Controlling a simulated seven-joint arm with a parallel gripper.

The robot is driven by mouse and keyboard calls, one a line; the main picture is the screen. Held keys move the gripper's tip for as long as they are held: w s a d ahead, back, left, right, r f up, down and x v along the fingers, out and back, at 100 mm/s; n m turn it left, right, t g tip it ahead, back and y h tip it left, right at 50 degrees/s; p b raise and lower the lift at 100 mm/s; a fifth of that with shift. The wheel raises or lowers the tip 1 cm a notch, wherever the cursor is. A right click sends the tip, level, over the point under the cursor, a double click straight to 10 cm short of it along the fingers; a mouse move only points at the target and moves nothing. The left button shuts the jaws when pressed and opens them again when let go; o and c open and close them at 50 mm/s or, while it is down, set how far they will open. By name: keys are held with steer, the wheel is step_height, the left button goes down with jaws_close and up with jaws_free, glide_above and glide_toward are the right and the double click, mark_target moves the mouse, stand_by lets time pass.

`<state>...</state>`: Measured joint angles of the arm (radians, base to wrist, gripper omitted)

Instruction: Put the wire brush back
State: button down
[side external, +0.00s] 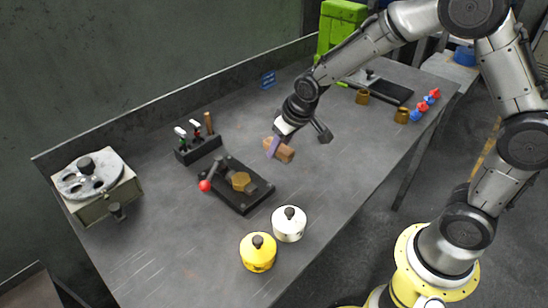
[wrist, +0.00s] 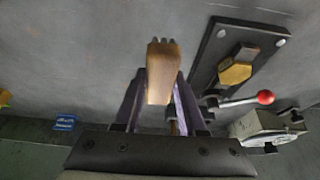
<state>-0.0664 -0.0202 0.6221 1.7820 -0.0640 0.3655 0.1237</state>
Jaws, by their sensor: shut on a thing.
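The wire brush (side external: 285,154) is a tan wooden block, held above the grey bench near its middle. My gripper (side external: 272,147) has its purple fingers shut on it. In the wrist view the brush (wrist: 160,75) sits between the fingers of my gripper (wrist: 160,98), with dark bristles at its far end. A dark tool rack (side external: 198,150) stands behind and left of the brush, apart from it. The rack holds a green-and-white tool, a red-and-white tool and a brown-handled one. I cannot tell which place in the rack is free.
A black fixture (side external: 238,190) with a brass hex piece and red-knobbed lever lies near the brush. Yellow (side external: 257,255) and white (side external: 289,226) pots stand in front. A dial machine (side external: 95,185) is at left. Brass cups (side external: 401,116) and red-and-blue pieces are at right.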

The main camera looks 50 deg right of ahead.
mark_target(274, 168)
steer(key=shift+w+f, duration=0.65)
steer(key=shift+f, duration=0.1)
steer(key=shift+w+f, duration=0.1)
steer(key=shift+f, duration=1.5)
steer(key=shift+f, duration=0.2)
steer(key=shift+c, duration=2.4)
jaws_free()
steer(key=shift+r, duration=0.15)
